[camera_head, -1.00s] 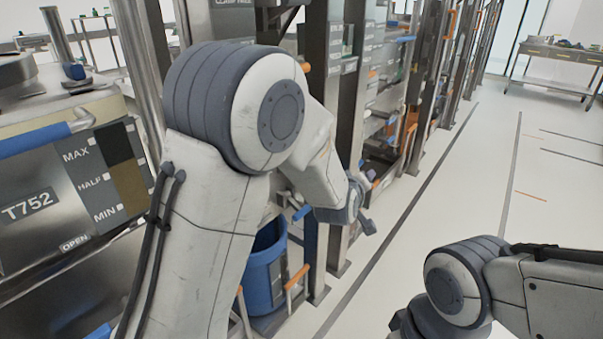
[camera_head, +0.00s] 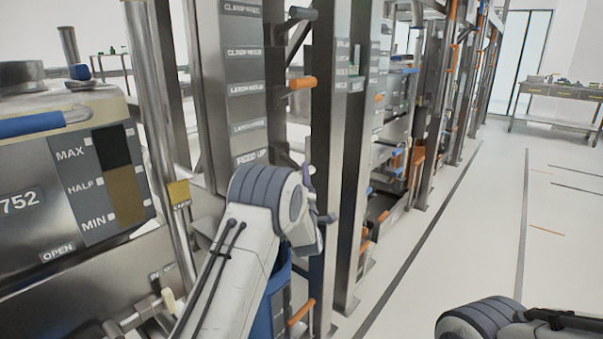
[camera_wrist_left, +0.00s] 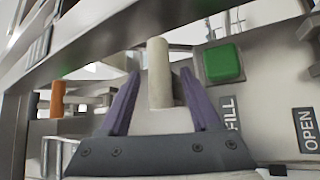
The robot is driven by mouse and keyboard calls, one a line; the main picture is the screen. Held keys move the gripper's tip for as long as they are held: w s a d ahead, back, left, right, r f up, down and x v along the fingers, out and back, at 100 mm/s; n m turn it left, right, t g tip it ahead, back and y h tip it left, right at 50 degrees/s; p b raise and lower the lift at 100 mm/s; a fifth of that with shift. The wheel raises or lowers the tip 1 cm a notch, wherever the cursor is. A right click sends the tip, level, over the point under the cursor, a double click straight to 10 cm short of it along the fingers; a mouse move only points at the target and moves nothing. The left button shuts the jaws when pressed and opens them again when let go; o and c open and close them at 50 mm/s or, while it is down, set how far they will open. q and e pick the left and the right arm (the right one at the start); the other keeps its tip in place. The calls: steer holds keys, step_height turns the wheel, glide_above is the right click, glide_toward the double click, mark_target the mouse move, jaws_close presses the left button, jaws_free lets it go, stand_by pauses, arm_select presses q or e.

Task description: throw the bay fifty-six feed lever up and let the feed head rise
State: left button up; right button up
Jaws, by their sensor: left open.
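The head view shows a post with stacked grey label plates, the lowest reading FEED UP (camera_head: 252,157). An orange-gripped lever (camera_head: 302,83) sticks out above and right of it. My left gripper (camera_head: 309,176) is mostly hidden behind its own wrist, just right of the FEED UP plate. In the left wrist view, its purple fingers (camera_wrist_left: 159,76) are open on either side of a pale cylindrical handle (camera_wrist_left: 159,60). I cannot tell whether they touch it, or whether it is the feed lever. My right gripper is out of view. I see no bay number or feed head.
A steel tank (camera_head: 25,180) marked 752 stands at left, with a MAX, HALF, MIN gauge. A blue bin (camera_head: 265,315) is low behind my left arm. The wrist view shows a green button (camera_wrist_left: 223,63) and an orange handle (camera_wrist_left: 57,98). The aisle floor (camera_head: 450,240) is clear.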

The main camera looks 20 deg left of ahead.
arm_select(q)
steer(key=shift+x, duration=1.45)
steer(key=shift+c, duration=0.3)
jaws_close()
